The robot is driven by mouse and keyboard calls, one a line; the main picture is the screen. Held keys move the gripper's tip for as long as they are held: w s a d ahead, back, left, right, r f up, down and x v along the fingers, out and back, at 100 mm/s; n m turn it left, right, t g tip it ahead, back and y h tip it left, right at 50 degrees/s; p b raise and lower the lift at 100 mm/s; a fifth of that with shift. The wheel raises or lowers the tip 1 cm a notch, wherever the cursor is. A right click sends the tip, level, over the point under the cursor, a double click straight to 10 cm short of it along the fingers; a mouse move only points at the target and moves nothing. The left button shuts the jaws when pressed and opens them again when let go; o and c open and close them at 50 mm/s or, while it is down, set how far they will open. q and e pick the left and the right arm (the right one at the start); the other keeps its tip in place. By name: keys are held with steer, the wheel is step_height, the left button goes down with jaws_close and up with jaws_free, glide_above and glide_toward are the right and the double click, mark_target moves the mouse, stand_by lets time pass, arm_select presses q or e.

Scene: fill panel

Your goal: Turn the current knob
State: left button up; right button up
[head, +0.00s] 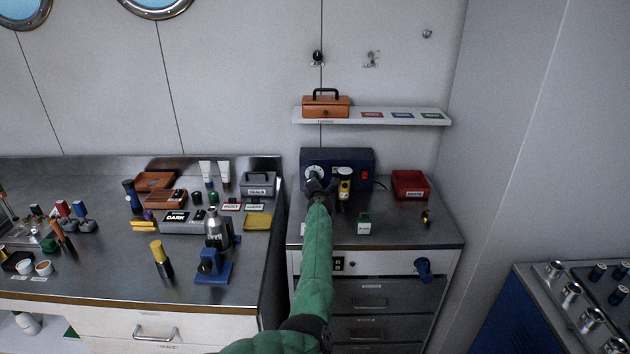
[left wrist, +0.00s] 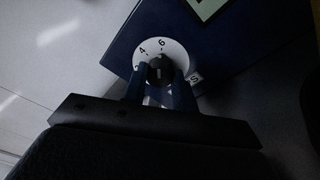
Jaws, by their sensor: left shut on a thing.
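The current knob (left wrist: 160,72) is a dark round knob on a white dial marked with numbers, among them 4 and 6. The white dial (head: 314,172) is on the left of the front of a dark blue box (head: 350,157). My left gripper (head: 316,186) reaches straight to it, and in the left wrist view its blue fingers (left wrist: 160,88) are shut on the knob, one on each side. The gripper hides the lower part of the dial. My right gripper is in neither view.
A yellow-and-black tool (head: 344,184) stands just right of my left gripper. A red box (head: 410,185) stands farther right and a small green-and-white container (head: 364,224) in front. A shelf (head: 400,118) hangs above the blue box. The left counter is crowded.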

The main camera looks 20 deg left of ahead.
arm_select(q)
steer(key=n, duration=0.3)
steer(key=shift+r, duration=0.1)
steer(key=n+p, duration=0.1)
steer(key=n, duration=0.1)
steer(key=shift+n+g, duration=0.3)
steer(key=shift+n, duration=0.1)
steer(key=n+p, duration=0.2)
steer(key=n, duration=0.2)
steer(key=shift+h, duration=0.4)
steer(key=n+h+p, duration=0.1)
steer(key=n+p, duration=0.3)
steer(key=n, duration=0.2)
steer(key=shift+n, duration=0.8)
steer(key=shift+p, duration=0.35)
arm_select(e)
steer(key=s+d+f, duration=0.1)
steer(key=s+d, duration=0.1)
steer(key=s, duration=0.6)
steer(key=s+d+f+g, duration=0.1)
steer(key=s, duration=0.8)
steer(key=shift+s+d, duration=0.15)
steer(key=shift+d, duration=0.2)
arm_select(q)
steer(key=shift+n, duration=0.3)
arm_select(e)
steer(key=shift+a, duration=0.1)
